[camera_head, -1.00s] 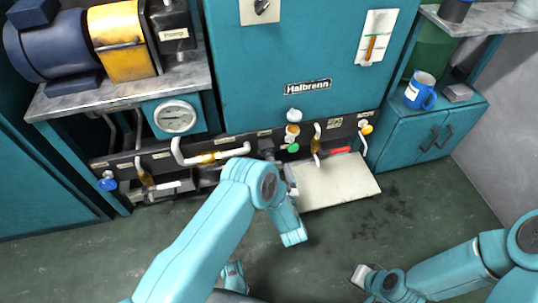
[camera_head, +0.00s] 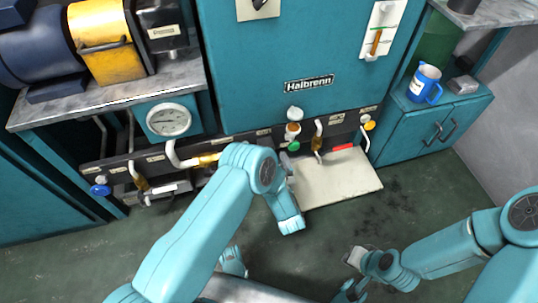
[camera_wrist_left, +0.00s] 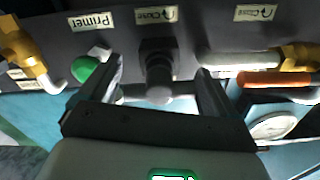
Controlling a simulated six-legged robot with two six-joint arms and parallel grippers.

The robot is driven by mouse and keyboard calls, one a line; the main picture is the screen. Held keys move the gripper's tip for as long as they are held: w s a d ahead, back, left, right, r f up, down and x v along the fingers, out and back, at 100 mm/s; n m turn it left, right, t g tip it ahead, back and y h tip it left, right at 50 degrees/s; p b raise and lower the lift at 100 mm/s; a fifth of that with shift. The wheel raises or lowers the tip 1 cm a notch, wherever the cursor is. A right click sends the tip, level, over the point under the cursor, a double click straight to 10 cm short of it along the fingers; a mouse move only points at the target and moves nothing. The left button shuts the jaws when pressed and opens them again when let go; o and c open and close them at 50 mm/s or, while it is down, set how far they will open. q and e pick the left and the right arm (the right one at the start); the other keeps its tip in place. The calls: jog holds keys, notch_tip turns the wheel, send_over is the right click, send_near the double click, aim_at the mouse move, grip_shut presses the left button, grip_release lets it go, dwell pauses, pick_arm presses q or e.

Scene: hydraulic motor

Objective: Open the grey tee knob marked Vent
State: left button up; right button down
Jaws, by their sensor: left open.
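A dark grey tee knob (camera_wrist_left: 158,68) projects from the black valve panel in the left wrist view, with its crossbar toward me. My left gripper (camera_wrist_left: 160,84) is open, with one finger on each side of the knob. Gaps show between the fingers and the stem. The "Vent" marking is not readable from here. In the head view my left arm hides the knob and most of my left gripper. My right gripper (camera_head: 354,258) is low over the floor at the right, away from the panel, and its opening is unclear.
A green knob (camera_wrist_left: 84,70) under a "Primer" label lies left of the fingers. A red-orange handle (camera_wrist_left: 268,79) and a pale pipe (camera_wrist_left: 238,62) lie right. In the head view, a pale tray (camera_head: 340,182) sits below the panel and a gauge (camera_head: 169,120) is at left.

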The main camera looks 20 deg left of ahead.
pick_arm(q)
jog(key=shift+w+a, duration=0.15)
jog(key=shift+w, duration=0.1)
pick_arm(e)
jog(key=shift+w+a, duration=0.25)
jog(key=shift+w, duration=0.15)
pick_arm(q)
jog(key=c, duration=0.9)
jog(key=shift+c, duration=0.2)
pick_arm(e)
jog(key=shift+s+d, duration=0.1)
